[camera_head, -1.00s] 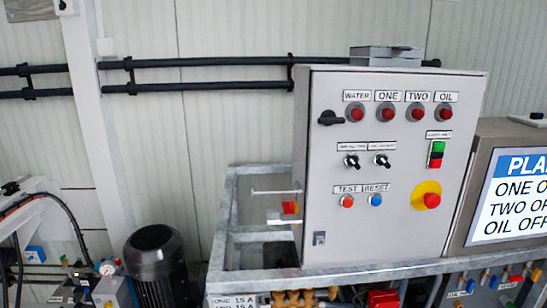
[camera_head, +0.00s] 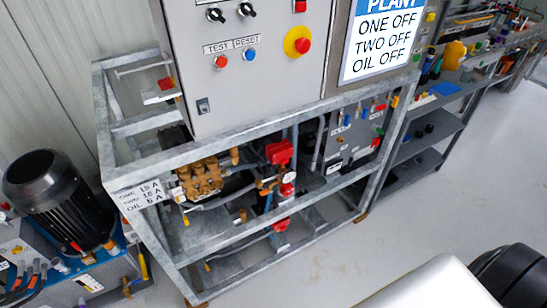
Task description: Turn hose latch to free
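I cannot tell which part is the hose latch. A metal frame (camera_head: 283,127) holds brass pump fittings (camera_head: 203,177), a red valve part (camera_head: 280,153) and a lower red part (camera_head: 281,224). Hoses and pipes run among them, partly hidden by the frame's bars. A small red piece (camera_head: 166,83) sits on the frame's upper left, beside the control cabinet. Neither of my grippers is in view.
The grey control cabinet (camera_head: 190,54) stands on the frame. A black motor (camera_head: 54,190) is at left. A shelf bench (camera_head: 437,102) with tools and bottles stands at right. The pale floor (camera_head: 330,262) is open in front.

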